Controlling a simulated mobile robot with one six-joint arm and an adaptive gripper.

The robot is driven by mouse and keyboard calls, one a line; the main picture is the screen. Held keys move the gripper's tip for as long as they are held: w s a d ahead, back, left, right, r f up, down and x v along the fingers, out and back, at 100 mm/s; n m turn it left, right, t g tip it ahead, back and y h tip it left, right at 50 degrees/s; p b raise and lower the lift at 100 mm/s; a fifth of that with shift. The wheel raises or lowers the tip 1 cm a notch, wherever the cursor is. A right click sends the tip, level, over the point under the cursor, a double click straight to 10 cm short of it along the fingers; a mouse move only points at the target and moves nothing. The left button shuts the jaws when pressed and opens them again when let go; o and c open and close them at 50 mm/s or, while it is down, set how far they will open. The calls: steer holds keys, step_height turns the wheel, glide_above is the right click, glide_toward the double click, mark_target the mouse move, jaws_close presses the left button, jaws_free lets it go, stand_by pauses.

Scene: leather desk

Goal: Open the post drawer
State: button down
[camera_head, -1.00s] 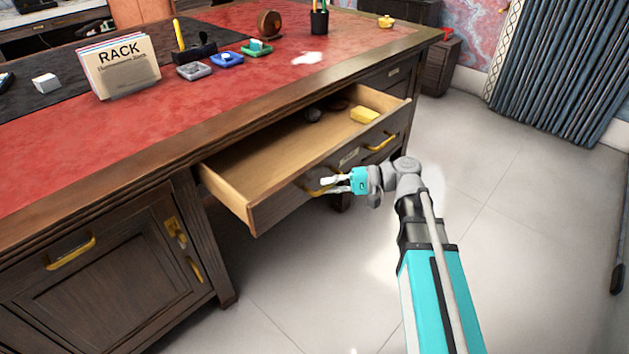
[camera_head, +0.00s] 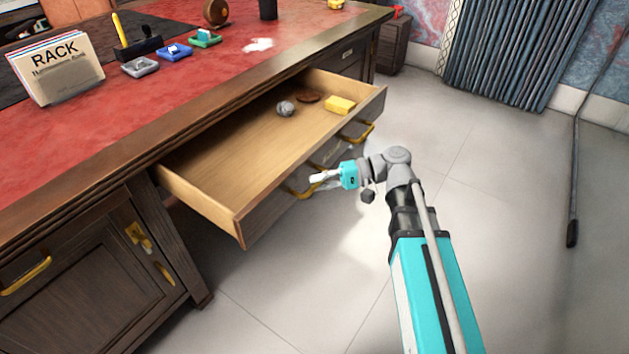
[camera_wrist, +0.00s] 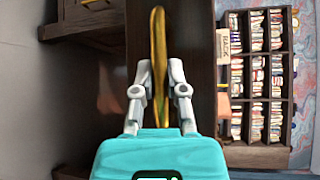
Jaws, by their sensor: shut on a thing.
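The post drawer (camera_head: 215,178) is the wide wooden drawer in the middle of the desk, and it stands well out from the desk front. Its front carries two brass handles. My gripper (camera_head: 318,179) is shut on the left brass handle (camera_head: 300,193). In the wrist view the same handle (camera_wrist: 159,50) runs upright between the fingers of my gripper (camera_wrist: 159,75). Inside the drawer lie a yellow block (camera_head: 340,105), a grey ball-like lump (camera_head: 285,108) and a flat brown round thing (camera_head: 308,97). The handle's middle is partly hidden by my fingers.
The red desk top (camera_head: 200,88) holds a rack of papers (camera_head: 58,72), small coloured trays (camera_head: 174,52) and a black cup (camera_head: 268,10). A cabinet door (camera_head: 80,275) is shut at the lower left.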

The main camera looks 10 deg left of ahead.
steer(key=shift+w+a, duration=0.1)
steer(key=c, duration=0.7)
jaws_free()
steer(key=shift+s, duration=0.2)
steer(key=shift+a, duration=0.1)
steer(key=shift+s+r, duration=0.1)
steer(key=shift+s, duration=0.05)
